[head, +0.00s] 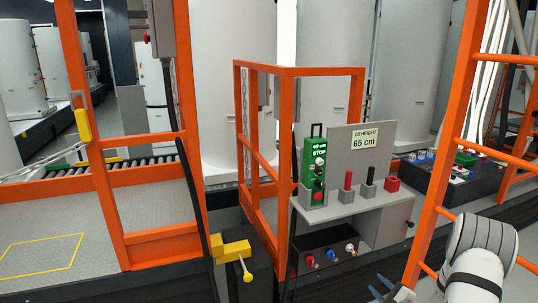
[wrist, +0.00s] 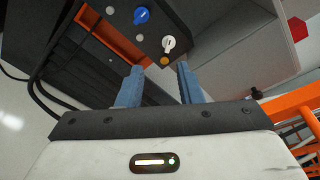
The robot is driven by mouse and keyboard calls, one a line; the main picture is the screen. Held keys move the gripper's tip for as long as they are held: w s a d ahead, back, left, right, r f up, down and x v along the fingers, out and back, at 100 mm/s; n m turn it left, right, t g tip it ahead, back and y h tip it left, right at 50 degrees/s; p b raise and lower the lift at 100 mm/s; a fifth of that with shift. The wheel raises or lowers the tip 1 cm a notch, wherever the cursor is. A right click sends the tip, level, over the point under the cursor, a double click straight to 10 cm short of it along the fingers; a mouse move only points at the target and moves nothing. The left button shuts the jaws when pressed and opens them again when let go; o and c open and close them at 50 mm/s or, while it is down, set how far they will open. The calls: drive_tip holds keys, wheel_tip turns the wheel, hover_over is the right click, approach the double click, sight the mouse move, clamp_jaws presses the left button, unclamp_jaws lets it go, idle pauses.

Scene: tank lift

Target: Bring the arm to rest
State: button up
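My arm (head: 480,250) shows at the lower right of the head view, with white links and a dark joint ring. My gripper (head: 388,290) is partly cut off by the bottom edge there. In the wrist view my gripper (wrist: 158,84) has its two blue fingers apart, with nothing held between them. Beyond the fingertips are a blue knob (wrist: 142,15), a white knob (wrist: 169,43) and a small yellow button (wrist: 165,61) on a dark panel. I cannot tell the exact gap between the fingertips and the panel.
A sign (head: 364,137) reads 65 cm. An orange frame post (head: 445,150) stands close to my arm. A railed platform (head: 70,225) is at left.

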wheel_tip(320, 180, up, 10)
drive_tip(key=w+a+n+g+h+p, duration=0.2)
drive_tip(key=n+g+h, duration=0.15)
drive_tip(key=n, duration=0.25)
drive_tip(key=s+a+r+n+g+h+p, duration=0.1)
drive_tip(key=s+a+r+n+h, duration=0.15)
drive_tip(key=r, duration=0.35)
drive_tip(key=s+a+r+n+g+h+p, duration=0.1)
drive_tip(key=s+a+r+n+g, duration=0.15)
drive_tip(key=r, duration=0.25)
drive_tip(key=s+a+r+n+g+p, duration=0.1)
drive_tip(key=s+a+r+n+g, duration=0.1)
drive_tip(key=s, duration=0.7)
drive_tip(key=s+a+r+n+g+y+p, duration=0.1)
drive_tip(key=s+a+r+n+g, duration=0.1)
drive_tip(key=s+a+r+n, duration=0.3)
drive_tip(key=s+a+r+n+g+y+p, duration=0.1)
drive_tip(key=s+a+r+n, duration=0.2)
drive_tip(key=s, duration=1)
drive_tip(key=a+n, duration=0.1)
drive_tip(key=a, duration=0.2)
drive_tip(key=shift+a+r+g+p, duration=0.15)
drive_tip(key=shift+r+g+p, duration=0.15)
drive_tip(key=shift+r+g, duration=0.1)
